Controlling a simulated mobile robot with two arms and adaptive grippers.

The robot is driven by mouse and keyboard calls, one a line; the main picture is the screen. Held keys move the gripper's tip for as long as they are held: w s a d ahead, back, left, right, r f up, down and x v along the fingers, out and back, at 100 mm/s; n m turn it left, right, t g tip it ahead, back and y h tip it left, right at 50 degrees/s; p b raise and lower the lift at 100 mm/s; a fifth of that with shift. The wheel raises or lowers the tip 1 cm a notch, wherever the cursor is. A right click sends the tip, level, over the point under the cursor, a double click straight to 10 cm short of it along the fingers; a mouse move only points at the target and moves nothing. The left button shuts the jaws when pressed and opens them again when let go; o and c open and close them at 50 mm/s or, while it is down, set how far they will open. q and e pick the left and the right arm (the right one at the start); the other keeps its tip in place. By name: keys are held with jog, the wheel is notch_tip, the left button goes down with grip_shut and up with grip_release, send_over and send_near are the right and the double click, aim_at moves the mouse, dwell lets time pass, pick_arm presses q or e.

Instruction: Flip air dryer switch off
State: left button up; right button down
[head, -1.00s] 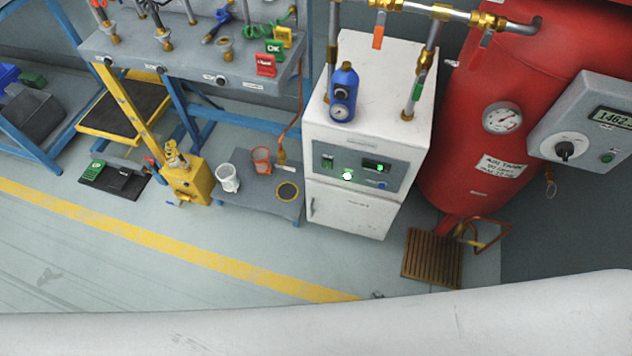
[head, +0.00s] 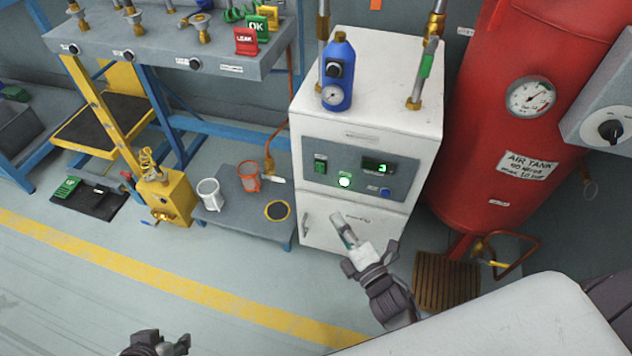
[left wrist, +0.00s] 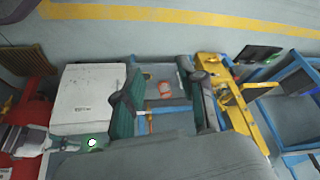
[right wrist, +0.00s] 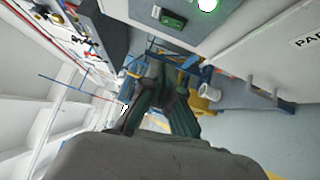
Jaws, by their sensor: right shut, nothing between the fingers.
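The air dryer (head: 368,105) is a white cabinet with a grey control panel. The green switch (head: 320,164) is at the panel's left; it also shows in the right wrist view (right wrist: 173,20). Its exact position is too small to tell. A green lamp (head: 344,182) glows below and right of it, and the small display (head: 380,166) is lit. My right gripper (head: 342,222) is shut and empty, in front of the dryer's lower door, below the switch and apart from it. My left gripper (head: 158,343) is at the bottom edge; its fingers are spread in the left wrist view (left wrist: 162,80).
A blue filter bottle (head: 339,78) and pipes stand on top of the dryer. A red air tank (head: 500,130) is to its right. A low grey stand with a white cup (head: 209,194) and an orange cup (head: 248,176) is left. The floor in front is clear.

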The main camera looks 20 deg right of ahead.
pick_arm(q)
jog(key=shift+w, duration=0.1)
pick_arm(e)
jog(key=shift+w, duration=0.15)
jog(key=b, duration=0.1)
send_near(317, 165)
jog(key=w+a, duration=0.2)
jog(key=a, duration=0.2)
pick_arm(q)
jog(key=w+d+r+t+h+b, duration=0.1)
jog(key=w+d+r+t, duration=0.2)
jog(key=w, duration=0.5)
jog(key=shift+r+t, duration=0.8)
jog(key=shift+t, duration=0.4)
pick_arm(e)
jog(key=shift+w+d+r, duration=0.1)
jog(key=shift+w+d, duration=0.3)
jog(key=shift+w, duration=0.3)
jog(key=shift+w+d+f, duration=0.1)
jog(key=shift+w+d, duration=0.35)
jog(key=shift+w, duration=0.3)
jog(key=shift+w+d+r, duration=0.1)
jog(key=shift+w+d, duration=0.3)
jog(key=shift+w, duration=0.3)
jog(key=shift+w+r, duration=0.1)
jog(key=shift+d, duration=0.1)
pick_arm(q)
jog(key=shift+s+a+f, duration=0.15)
jog(key=shift+f, duration=0.05)
